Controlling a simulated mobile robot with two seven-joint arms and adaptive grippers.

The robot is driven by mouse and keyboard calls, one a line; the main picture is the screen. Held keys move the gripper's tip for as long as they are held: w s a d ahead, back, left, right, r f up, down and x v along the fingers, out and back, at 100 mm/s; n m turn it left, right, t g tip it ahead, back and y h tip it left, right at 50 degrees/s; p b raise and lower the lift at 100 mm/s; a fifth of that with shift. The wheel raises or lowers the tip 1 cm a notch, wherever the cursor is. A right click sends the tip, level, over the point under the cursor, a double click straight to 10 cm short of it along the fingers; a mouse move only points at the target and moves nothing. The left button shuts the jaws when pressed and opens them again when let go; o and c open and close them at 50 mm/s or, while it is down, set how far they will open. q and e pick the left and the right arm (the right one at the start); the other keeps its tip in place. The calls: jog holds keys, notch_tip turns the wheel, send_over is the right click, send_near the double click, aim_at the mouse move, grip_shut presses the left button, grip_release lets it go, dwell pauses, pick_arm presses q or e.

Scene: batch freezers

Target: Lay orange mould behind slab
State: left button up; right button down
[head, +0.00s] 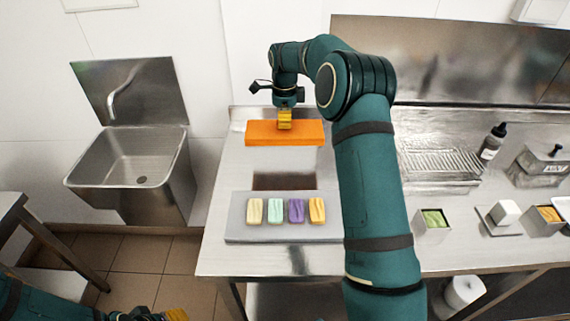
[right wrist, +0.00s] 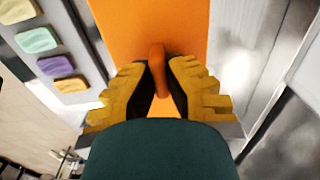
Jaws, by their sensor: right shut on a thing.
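The orange mould (head: 262,134) is a flat rectangular block at the back of the steel counter, behind the grey slab (head: 236,222). A dark patch shows on the counter between mould and slab. My right gripper (head: 285,122) is over the mould, pointing down. In the right wrist view its yellow fingers (right wrist: 158,85) are shut on an upright orange knob of the mould (right wrist: 125,25). Whether the mould touches the counter I cannot tell. My left gripper (head: 172,315) shows only partly at the bottom edge, its jaws unclear.
Several coloured bars, such as a purple one (head: 296,210), lie on the slab. A sink (head: 130,165) stands to the left. To the right are a steel tub with green contents (head: 432,222), a white block (head: 505,212) and a dark bottle (head: 492,143).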

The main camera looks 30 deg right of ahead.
jog(key=shift+w+d+f, duration=0.1)
jog(key=shift+d+f, duration=0.1)
jog(key=shift+f, duration=0.15)
notch_tip(320, 180, down, 10)
jog(key=shift+r+b, duration=0.2)
jog(key=shift+b, duration=0.15)
jog(key=c, duration=1.1)
grip_release()
jog(key=shift+f, duration=0.2)
jog(key=shift+c, duration=0.2)
jog(key=shift+r, duration=0.2)
notch_tip(320, 180, up, 12)
jog(key=shift+r+p, duration=0.1)
jog(key=shift+p, duration=0.35)
jog(key=shift+a, duration=0.1)
